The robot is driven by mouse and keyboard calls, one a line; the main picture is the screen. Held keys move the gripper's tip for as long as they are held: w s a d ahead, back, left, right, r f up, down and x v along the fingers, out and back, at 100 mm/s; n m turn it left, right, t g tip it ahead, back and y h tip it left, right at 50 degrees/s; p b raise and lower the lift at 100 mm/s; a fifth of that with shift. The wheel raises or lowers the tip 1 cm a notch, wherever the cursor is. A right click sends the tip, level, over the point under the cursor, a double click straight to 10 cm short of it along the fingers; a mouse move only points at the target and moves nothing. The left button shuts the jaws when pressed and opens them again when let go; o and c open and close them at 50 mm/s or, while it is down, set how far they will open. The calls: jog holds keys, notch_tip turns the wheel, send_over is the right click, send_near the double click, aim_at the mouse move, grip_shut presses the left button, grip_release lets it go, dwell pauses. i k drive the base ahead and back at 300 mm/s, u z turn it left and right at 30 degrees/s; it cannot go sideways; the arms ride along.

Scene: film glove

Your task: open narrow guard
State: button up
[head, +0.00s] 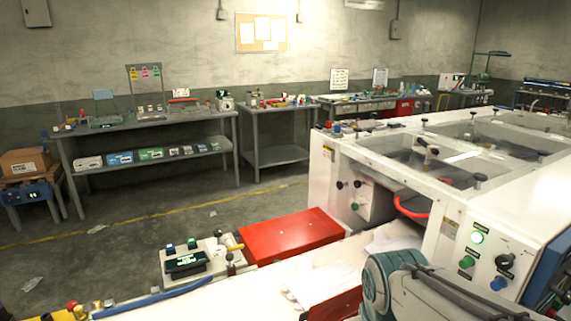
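A white machine (437,192) fills the right side of the head view. Its top has framed openings that look like clear guard panels, a nearer one (425,160) and a farther one (505,137), with dark knobs around them. I cannot tell which part is the narrow guard, or whether any guard is open. A red curved handle-like part (411,208) shows at the machine's front recess. A grey-green link of my arm shows at the lower right, in front of the machine. My gripper is not visible.
A red flat box (292,236) and a small control unit (188,262) lie by a white surface (215,299) with crumpled film (325,284). Benches (150,124) line the back wall. Floor (130,245) is open at left.

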aim_at(334, 309)
jog(key=u, duration=0.45)
jog(key=k, duration=1.05)
jog(key=z, duration=0.65)
jog(key=i, duration=1.2)
jog(key=z, duration=0.05)
